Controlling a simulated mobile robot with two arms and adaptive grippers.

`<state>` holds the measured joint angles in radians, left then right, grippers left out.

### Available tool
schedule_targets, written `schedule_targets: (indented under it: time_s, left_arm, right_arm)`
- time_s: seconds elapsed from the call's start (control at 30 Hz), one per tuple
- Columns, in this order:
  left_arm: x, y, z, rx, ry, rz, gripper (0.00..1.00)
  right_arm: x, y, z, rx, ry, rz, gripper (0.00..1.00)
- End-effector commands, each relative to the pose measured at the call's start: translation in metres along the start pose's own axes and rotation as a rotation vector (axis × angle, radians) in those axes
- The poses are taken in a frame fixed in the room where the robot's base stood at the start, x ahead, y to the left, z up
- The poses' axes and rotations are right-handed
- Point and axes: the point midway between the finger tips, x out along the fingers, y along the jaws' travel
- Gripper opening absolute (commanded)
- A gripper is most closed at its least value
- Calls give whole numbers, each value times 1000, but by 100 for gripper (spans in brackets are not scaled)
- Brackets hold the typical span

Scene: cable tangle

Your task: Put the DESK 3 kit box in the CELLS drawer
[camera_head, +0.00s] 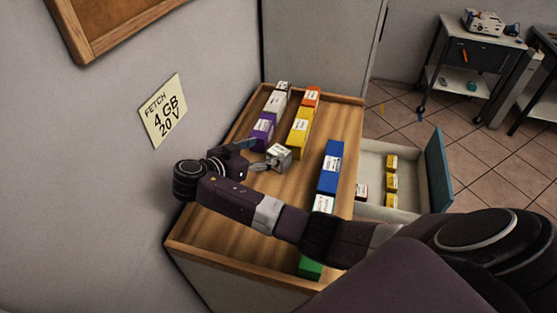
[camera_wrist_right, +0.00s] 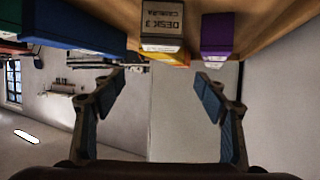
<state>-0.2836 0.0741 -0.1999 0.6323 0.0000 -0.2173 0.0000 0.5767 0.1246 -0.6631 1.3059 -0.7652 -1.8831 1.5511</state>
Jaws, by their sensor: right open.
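The DESK 3 kit box (camera_head: 279,158) is a small grey box on the wooden cabinet top. In the right wrist view its brown-grey face (camera_wrist_right: 162,28) reads "DESK 3" with "CAMERA" below. My right gripper (camera_head: 252,156) is open and empty, to the left of the box in the head view, its fingers pointing toward it. In the right wrist view the fingers (camera_wrist_right: 160,82) are spread, with the box beyond them, apart. An open drawer (camera_head: 400,215) sticks out on the right, holding several yellow boxes; I cannot read a CELLS label. My left gripper is not in view.
A purple box (camera_head: 262,131) and a yellow box (camera_head: 299,133) stand close behind the DESK 3 box. A blue box (camera_head: 330,168), a green box (camera_head: 310,268) and other boxes line the top. A wall sign (camera_head: 164,110) reads "FETCH 4 GB 20 V".

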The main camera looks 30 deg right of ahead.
Motion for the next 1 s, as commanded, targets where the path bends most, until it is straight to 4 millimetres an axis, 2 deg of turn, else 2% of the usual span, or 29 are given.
schedule_targets:
  time_s: [0.03, 0.1, 0.23, 0.37, 0.57, 1.0]
  left_arm:
    - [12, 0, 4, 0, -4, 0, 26]
    - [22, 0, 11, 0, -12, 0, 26]
    - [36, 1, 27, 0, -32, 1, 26]
    - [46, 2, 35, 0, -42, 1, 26]
    - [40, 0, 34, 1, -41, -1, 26]
    - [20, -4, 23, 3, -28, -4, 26]
  right_arm:
    - [5, 0, 12, 0, 0, 0, 67]
    - [8, 0, 20, 0, 0, 0, 67]
    - [14, 0, 35, 0, 0, 0, 67]
    - [18, 0, 44, 0, 0, 0, 67]
    - [31, 1, 42, -2, 3, 3, 67]
    - [87, 4, 49, -2, 3, 2, 67]
